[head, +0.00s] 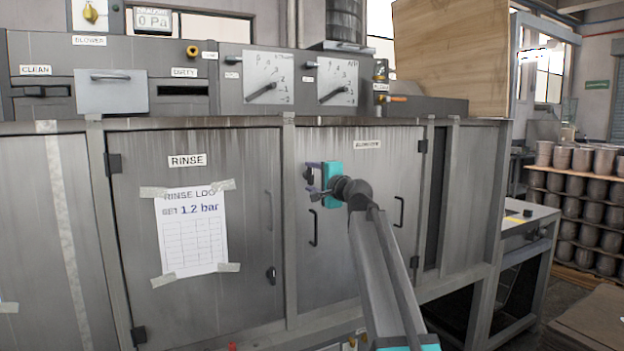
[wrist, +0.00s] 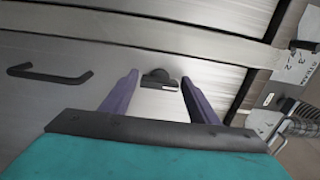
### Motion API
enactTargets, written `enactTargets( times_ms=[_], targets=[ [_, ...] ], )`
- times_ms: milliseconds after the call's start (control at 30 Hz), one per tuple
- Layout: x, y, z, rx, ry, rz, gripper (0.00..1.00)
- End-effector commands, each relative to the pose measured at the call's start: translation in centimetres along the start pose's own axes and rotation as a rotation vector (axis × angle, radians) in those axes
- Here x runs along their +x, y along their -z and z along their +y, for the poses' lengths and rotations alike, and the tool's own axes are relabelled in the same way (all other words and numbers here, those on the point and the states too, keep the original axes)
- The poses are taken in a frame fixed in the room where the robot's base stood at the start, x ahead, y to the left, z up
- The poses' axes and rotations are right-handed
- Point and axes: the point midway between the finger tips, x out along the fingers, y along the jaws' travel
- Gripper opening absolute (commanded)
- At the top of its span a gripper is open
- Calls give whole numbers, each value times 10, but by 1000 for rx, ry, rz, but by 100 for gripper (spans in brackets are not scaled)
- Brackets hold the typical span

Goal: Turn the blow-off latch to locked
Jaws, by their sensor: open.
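The blow-off latch is a small dark knob with a pale mark, on the grey blow-off door (head: 372,210). In the wrist view the latch (wrist: 157,77) shows between and just beyond the two purple fingertips, with a gap on each side. My gripper (head: 310,177) is open in front of the door's upper left part, and its fingers also show in the wrist view (wrist: 160,88). In the head view the fingers and teal gripper body partly cover the latch. I cannot tell which way the latch is turned.
A dark bar handle (head: 313,228) is just below the gripper, and another handle (head: 399,211) is on the right. The rinse door (head: 130,240) with its taped log sheet (head: 192,235) is to the left. Two pressure gauges (head: 268,78) (head: 337,80) are above.

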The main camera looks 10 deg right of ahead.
Motion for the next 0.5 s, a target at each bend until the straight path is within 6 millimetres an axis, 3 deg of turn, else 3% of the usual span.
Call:
enactTargets(
  times_ms=[267, 500],
  targets=[
    [-15, 0, 1, 0, 1, 0, 55],
    [-41, 0, 1, 0, 1, 1, 55]
  ],
)
